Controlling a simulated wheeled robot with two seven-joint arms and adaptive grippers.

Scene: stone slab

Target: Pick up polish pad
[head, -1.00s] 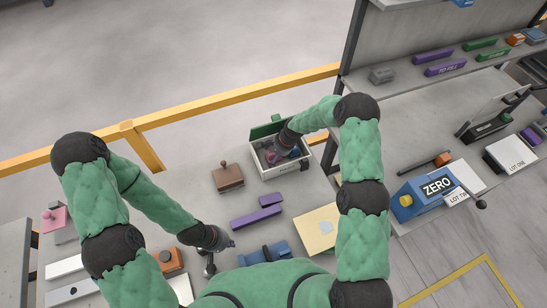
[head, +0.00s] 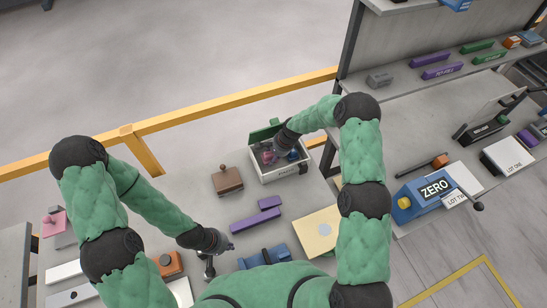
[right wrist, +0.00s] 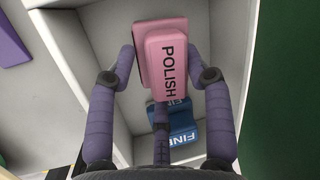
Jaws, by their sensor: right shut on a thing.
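The polish pad (right wrist: 165,58) is a pink block marked POLISH, seen large in the right wrist view. It also shows as a small pink patch inside the white box in the head view (head: 267,157). My right gripper (right wrist: 170,75) is shut on the pad, with purple fingers on both sides of it. A blue block marked FINE (right wrist: 175,130) lies below the pad inside the box. My left gripper (head: 226,247) is over the bench at the front left, away from the pad; its fingers are too small to read.
The white box (head: 288,175) has walls around the right gripper and a raised green lid (head: 262,132) behind. A brown block (head: 227,180) and purple blocks (head: 255,220) lie to its left. A beige plate (head: 318,231) lies in front.

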